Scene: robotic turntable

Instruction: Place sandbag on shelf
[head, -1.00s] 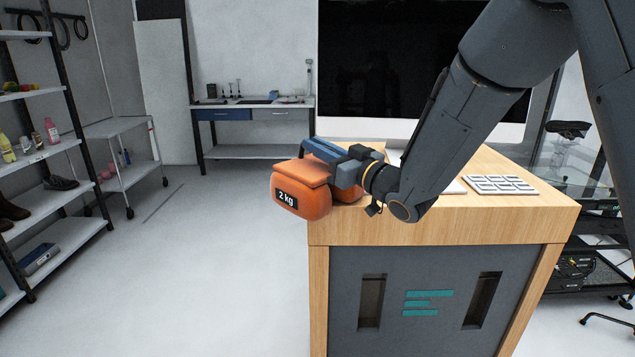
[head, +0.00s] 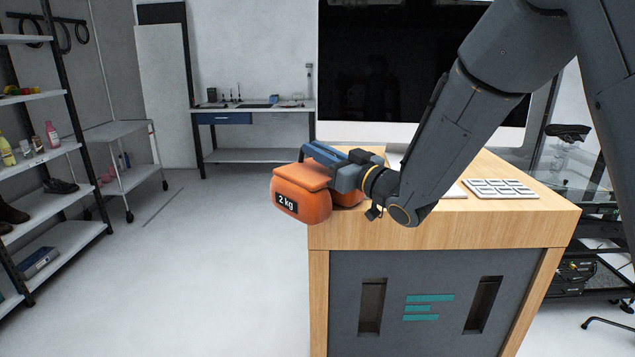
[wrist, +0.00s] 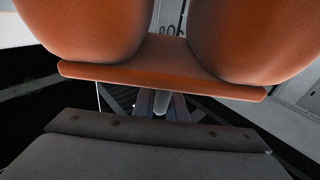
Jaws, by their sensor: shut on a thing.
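The orange sandbag (head: 300,206), labelled "2 kg", is in my gripper (head: 322,168) at the left edge of the wooden desk in the head view. My gripper is shut on its strap, with one lobe hanging out past the desk's left edge. The other lobe is partly hidden behind the gripper. In the wrist view the sandbag (wrist: 90,28) fills the top, with its two round lobes joined by a flat strap. The shelf (head: 62,155) stands on the left with several levels holding bottles, shoes and a book.
The wooden desk (head: 430,231) carries a keypad (head: 500,189) and a large dark monitor (head: 415,70). A white cart (head: 130,176) stands beside the shelf, and a workbench (head: 252,108) is at the back wall. The floor between shelf and desk is clear.

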